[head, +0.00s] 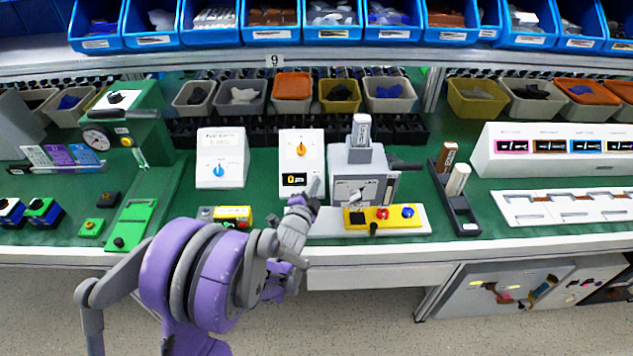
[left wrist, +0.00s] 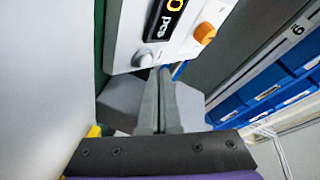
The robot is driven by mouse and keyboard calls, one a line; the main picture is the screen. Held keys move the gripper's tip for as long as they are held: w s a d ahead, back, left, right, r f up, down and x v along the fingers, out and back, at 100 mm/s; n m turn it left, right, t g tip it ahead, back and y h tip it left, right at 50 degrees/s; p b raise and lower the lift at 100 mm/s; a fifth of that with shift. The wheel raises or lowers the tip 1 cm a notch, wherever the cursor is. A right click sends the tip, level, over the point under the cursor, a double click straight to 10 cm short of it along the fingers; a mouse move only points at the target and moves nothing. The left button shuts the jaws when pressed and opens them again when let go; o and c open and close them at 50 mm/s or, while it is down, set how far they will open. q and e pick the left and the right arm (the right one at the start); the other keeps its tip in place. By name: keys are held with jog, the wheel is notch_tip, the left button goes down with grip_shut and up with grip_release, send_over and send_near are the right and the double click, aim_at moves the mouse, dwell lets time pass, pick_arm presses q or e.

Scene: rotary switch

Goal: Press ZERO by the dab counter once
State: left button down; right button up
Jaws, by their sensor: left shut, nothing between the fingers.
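The dab counter appears to be the white box (head: 288,150) with an orange knob (head: 301,148) and a black display (head: 294,180) reading 0 pcs. In the left wrist view its white face (left wrist: 128,35) shows the display (left wrist: 165,15), the orange knob (left wrist: 204,33) and a small grey round button (left wrist: 143,59) beyond "pcs". No ZERO label is legible. My left gripper (head: 316,186) is shut and empty, its tips at the box's lower right front. In the left wrist view the fingertips (left wrist: 164,72) are close beside the button; contact cannot be told. My right gripper is out of view.
A white box with a blue knob (head: 219,145) stands to the left. A grey device (head: 352,159) with a yellow button panel (head: 400,222) stands close on the right. Bins (head: 292,85) line the back of the green bench.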

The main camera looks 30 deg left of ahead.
pick_arm(q)
jog(key=shift+s+d+r+p, duration=0.25)
jog(key=shift+s+r+p, duration=0.1)
jog(key=shift+r, duration=0.2)
jog(key=shift+s+d+r+p, duration=0.2)
jog(key=shift+s+r+p, duration=0.15)
jog(key=shift+r, duration=0.2)
jog(key=shift+s+d+r, duration=0.4)
jog(key=shift+s+r, duration=0.25)
jog(key=shift+r, duration=0.15)
jog(key=shift+s+f, duration=0.1)
